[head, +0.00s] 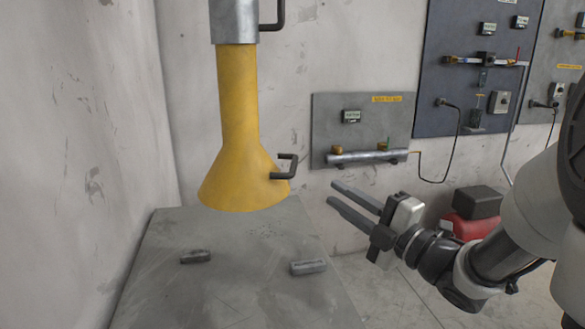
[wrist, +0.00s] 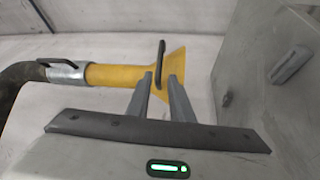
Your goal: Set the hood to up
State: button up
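The yellow hood (head: 238,120) hangs from a grey metal collar (head: 232,22), its wide cone facing down above a grey table. A dark handle (head: 291,168) sticks out from the cone's right side. My gripper (head: 333,193) is open and empty, right of the handle and a little lower, with a gap between them. In the wrist view the hood (wrist: 115,75) lies sideways, and its cone handle (wrist: 160,62) shows just beyond and between the fingertips of my gripper (wrist: 160,77). A second dark handle (head: 275,14) is on the collar.
The grey table (head: 235,240) under the hood carries two small grey blocks, one left (head: 195,257) and one right (head: 308,267). Wall panels with gauges and pipes (head: 362,130) stand behind. A red and black item (head: 472,215) sits on the floor behind my arm.

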aim_at(293, 162)
jog(key=x, duration=1.5)
jog(key=shift+w+a+r+b, duration=0.1)
jog(key=shift+w+a+b, duration=0.1)
jog(key=shift+w+b, duration=0.15)
grip_shut()
